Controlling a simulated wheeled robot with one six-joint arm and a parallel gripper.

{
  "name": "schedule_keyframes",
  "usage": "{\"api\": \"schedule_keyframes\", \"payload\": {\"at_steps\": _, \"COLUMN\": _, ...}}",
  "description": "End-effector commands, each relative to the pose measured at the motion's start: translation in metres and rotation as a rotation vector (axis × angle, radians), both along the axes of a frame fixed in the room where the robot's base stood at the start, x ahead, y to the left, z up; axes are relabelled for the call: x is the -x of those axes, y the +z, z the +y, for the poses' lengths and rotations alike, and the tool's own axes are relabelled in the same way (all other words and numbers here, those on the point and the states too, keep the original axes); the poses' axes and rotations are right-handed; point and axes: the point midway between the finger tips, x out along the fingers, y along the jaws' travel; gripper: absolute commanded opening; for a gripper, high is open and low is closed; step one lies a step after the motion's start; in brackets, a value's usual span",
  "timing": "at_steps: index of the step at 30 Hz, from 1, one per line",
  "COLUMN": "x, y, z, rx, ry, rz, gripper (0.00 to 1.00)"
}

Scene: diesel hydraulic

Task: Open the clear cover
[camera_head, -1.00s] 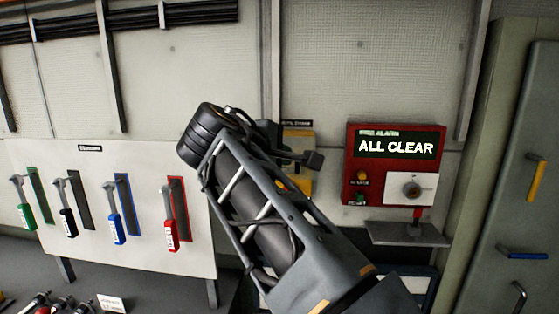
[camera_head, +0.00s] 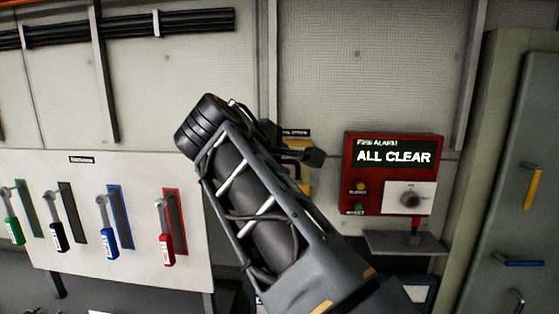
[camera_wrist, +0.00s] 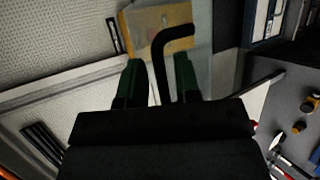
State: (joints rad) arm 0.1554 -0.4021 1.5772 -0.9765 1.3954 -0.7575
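A yellow unit (camera_head: 298,144) is on the wall behind my arm, mostly hidden by it in the head view. In the wrist view the yellow unit (camera_wrist: 155,38) is at the top, just beyond my fingers. A clear cover cannot be told apart from it. My gripper (camera_head: 314,157) is in front of the unit's right side. In the wrist view its two green fingers (camera_wrist: 157,75) are apart. A black bent rod (camera_wrist: 161,70) stands between them and hooks right across the unit. I cannot tell whether the fingers touch the rod.
A red fire alarm box (camera_head: 350,190) reading ALL CLEAR is on the wall to the right, above a small grey shelf (camera_head: 404,243). A white board (camera_head: 140,190) with several coloured levers is on the left. A grey cabinet (camera_head: 525,110) stands far right.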

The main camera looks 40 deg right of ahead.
Motion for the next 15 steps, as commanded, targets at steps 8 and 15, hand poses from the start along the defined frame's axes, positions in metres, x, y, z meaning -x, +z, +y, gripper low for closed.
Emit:
{"api": "schedule_keyframes", "payload": {"at_steps": 8, "x": 0.0, "y": 0.001, "z": 0.001, "rx": 0.0, "ry": 0.001, "rz": -0.002, "gripper": 0.34}}
{"api": "schedule_keyframes", "payload": {"at_steps": 15, "x": 0.004, "y": 0.009, "z": 0.02, "rx": 0.002, "ry": 0.009, "rz": -0.004, "gripper": 0.34}}
